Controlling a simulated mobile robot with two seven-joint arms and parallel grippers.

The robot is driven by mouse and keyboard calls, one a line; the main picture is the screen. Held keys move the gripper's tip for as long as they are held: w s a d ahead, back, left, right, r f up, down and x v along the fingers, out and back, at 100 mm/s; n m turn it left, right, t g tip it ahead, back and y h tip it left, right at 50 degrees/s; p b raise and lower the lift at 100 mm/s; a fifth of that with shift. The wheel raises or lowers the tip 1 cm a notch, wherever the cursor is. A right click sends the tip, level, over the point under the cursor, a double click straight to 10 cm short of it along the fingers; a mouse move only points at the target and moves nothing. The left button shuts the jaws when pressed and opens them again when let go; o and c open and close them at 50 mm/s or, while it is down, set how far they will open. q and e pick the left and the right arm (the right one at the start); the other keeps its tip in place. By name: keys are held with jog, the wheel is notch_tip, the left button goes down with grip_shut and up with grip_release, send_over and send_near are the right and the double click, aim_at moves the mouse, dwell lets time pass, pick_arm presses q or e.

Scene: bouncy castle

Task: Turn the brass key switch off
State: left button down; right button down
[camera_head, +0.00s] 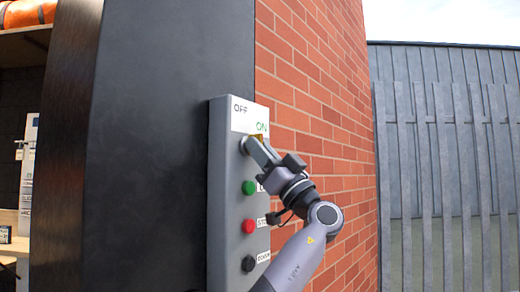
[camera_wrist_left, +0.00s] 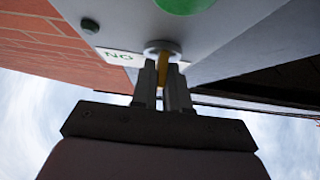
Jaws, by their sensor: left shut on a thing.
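The brass key switch (camera_head: 259,137) is near the top of a grey control box. Its brass part shows just under the green ON label (camera_head: 262,127); the OFF label (camera_head: 240,109) is higher, to the left. My left gripper (camera_head: 256,149) is at the switch, its fingers shut on the key and hiding most of it in the head view. In the left wrist view, the brass key (camera_wrist_left: 163,66) stands out from a round silver collar (camera_wrist_left: 162,48), between the fingertips of my left gripper (camera_wrist_left: 163,82). My right gripper is not in view.
Below the switch, the box has a green button (camera_head: 249,187), a red button (camera_head: 248,226) and a black knob (camera_head: 248,263). The box is on a dark panel (camera_head: 165,150) beside a brick wall (camera_head: 315,110). Shelves are at the far left.

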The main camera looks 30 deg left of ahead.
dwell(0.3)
pick_arm(q)
jog(key=c, duration=1.2)
grip_release()
jog(key=b+v, duration=0.1)
jog(key=v, duration=0.6)
jog(key=shift+d, duration=0.1)
